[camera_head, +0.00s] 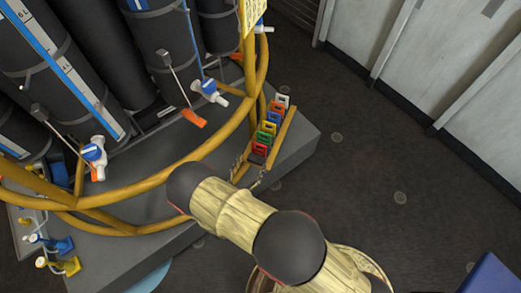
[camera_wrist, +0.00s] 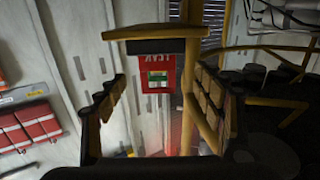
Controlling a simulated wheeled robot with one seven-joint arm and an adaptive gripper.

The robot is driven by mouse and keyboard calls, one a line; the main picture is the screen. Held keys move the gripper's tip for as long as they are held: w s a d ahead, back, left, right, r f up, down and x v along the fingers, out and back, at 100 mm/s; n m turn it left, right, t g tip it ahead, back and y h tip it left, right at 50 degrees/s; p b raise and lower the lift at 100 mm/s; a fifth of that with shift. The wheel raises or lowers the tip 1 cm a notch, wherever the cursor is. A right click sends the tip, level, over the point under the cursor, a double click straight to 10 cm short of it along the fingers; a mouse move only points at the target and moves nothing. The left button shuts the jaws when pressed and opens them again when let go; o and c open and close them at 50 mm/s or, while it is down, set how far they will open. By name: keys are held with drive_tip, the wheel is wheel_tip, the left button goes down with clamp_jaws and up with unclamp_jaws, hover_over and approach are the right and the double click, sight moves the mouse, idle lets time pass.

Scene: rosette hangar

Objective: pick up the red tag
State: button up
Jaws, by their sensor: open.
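A red tag (camera_head: 260,149) stands near the close end of a narrow yellow rack (camera_head: 285,132), in a row of coloured tags. In the wrist view a red panel with a pale and green label (camera_wrist: 158,80), apparently this tag, shows below a black strip and a yellow bar. My gripper (camera_wrist: 160,103) is open, with one finger left and one right of the red panel in that view. I see no contact; depth is hard to judge. In the head view what seem to be my fingertips (camera_head: 249,172) are by the rack's close end, largely hidden by my arm.
A curved yellow rail (camera_head: 140,183) runs close to my arm, in front of dark cylinders (camera_head: 148,45) with valves. The rack stands on a grey plinth (camera_head: 300,137). Dark floor (camera_head: 350,180) is free to the right, up to a pale wall (camera_head: 440,60).

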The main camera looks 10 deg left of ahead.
sight(259, 151)
drive_tip(key=shift+w+d+b, duration=0.25)
drive_tip(key=shift+w+b, duration=0.05)
drive_tip(key=shift+w, duration=0.9)
drive_tip(key=w, duration=0.2)
drive_tip(key=w+d+b, duration=0.1)
drive_tip(key=w, duration=0.1)
drive_tip(key=shift+d+f+b, duration=0.1)
drive_tip(key=shift+b, duration=0.2)
drive_tip(key=shift+w, duration=0.55)
drive_tip(key=c, duration=0.3)
drive_tip(key=c, duration=0.8)
drive_tip(key=shift+o, duration=0.2)
